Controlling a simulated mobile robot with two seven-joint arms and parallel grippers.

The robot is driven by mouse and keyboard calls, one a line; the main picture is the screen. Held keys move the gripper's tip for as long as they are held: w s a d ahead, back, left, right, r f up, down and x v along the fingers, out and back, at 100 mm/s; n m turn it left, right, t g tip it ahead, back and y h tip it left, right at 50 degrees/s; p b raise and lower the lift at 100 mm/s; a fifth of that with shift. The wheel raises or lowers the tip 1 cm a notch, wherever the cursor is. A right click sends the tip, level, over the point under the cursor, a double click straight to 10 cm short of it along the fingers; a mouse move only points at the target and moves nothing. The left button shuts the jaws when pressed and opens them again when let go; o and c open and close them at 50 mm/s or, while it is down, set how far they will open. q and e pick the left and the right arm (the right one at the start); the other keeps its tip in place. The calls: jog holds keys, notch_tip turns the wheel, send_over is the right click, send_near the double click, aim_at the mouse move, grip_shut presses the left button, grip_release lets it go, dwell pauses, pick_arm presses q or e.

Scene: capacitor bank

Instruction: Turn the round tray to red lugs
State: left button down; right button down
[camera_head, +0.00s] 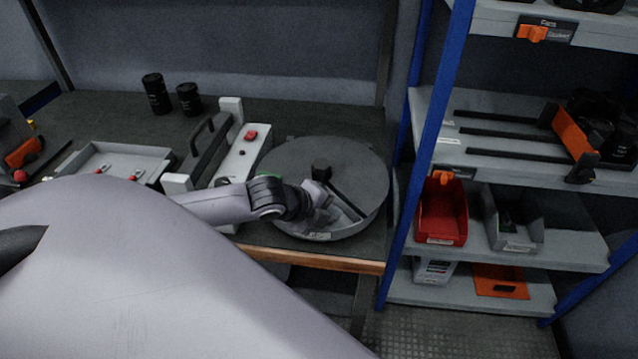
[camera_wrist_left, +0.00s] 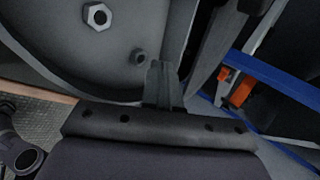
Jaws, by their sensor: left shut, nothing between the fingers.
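The round tray (camera_head: 352,162) is a grey drum with a flat lid near the bench's front edge. A black knob (camera_head: 321,169) stands on the lid, and a wedge-shaped opening faces front right. My left gripper (camera_head: 325,207) is over the front of the tray, near this opening, shut and empty. In the left wrist view the shut fingers (camera_wrist_left: 163,84) are beside a curved grey part of the tray (camera_wrist_left: 75,55). A hex nut (camera_wrist_left: 97,16) and a smaller stud (camera_wrist_left: 139,56) show there. I see no red lugs. My arm hides part of the tray's front. My right gripper is not in view.
A shallow tray (camera_head: 120,152) and two black cylinders (camera_head: 157,92) are further left. A blue-framed shelf (camera_head: 432,110) stands close on the right, with a red bin (camera_head: 442,212).

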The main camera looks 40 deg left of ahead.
aim_at(348, 209)
pick_arm(q)
jog(key=shift+x, duration=1.05)
jog(key=shift+w+d+r+p, duration=0.25)
jog(key=shift+w+d+p, duration=0.05)
jog(key=shift+w+p, duration=0.3)
jog(key=shift+w+d+f, duration=0.2)
jog(key=shift+w, duration=0.4)
